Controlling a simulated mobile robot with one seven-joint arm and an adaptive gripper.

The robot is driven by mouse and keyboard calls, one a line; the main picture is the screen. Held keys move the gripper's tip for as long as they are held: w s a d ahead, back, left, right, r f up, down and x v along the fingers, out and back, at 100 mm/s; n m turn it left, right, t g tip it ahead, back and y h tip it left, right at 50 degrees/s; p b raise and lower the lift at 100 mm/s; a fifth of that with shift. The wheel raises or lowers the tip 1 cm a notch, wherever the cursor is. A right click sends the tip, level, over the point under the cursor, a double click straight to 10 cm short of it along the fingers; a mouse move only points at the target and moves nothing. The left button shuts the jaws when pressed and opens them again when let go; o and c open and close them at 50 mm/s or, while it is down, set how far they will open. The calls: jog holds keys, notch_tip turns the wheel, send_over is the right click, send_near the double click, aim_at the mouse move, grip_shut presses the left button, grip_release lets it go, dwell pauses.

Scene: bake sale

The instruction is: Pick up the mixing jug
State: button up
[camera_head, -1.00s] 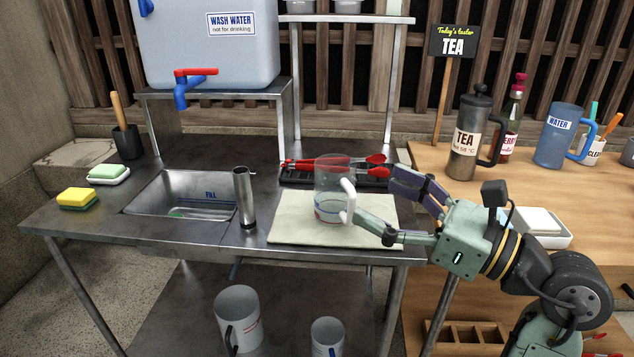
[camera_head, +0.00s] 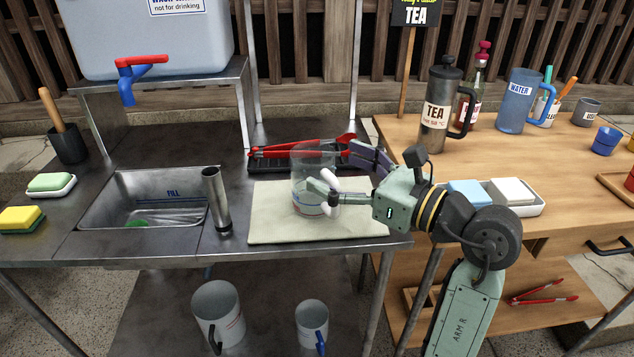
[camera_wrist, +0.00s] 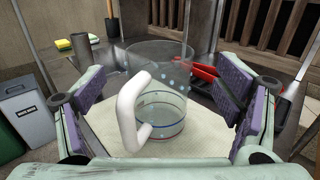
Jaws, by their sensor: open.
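The mixing jug (camera_head: 312,165) is clear, with a white handle and red and blue lines low on its wall. It stands upright on a pale mat (camera_head: 275,225) beside the sink. In the wrist view the jug (camera_wrist: 165,80) stands between my open fingers, its white handle (camera_wrist: 130,112) toward the palm. My gripper (camera_head: 335,175) reaches in from the right, with one finger on the near side and one on the far side. In the wrist view gaps show between the jug and both purple finger pads. The jug's lower part is partly hidden by the near finger in the head view.
Red tongs (camera_head: 300,150) lie on a dark rack behind the jug. A sink (camera_head: 150,200) and a steel cylinder (camera_head: 216,200) are to the left. The wooden table at right holds a tea press (camera_head: 437,115), a blue water jug (camera_head: 520,100) and a white tray (camera_head: 525,208).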

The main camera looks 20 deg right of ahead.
jog(key=p+x, duration=0.1)
jog(key=x, duration=0.3)
jog(key=shift+f, duration=0.15)
jog(key=shift+c, duration=0.5)
jog(key=c, duration=1.5)
jog(key=shift+r, duration=0.2)
jog(key=shift+c, duration=0.2)
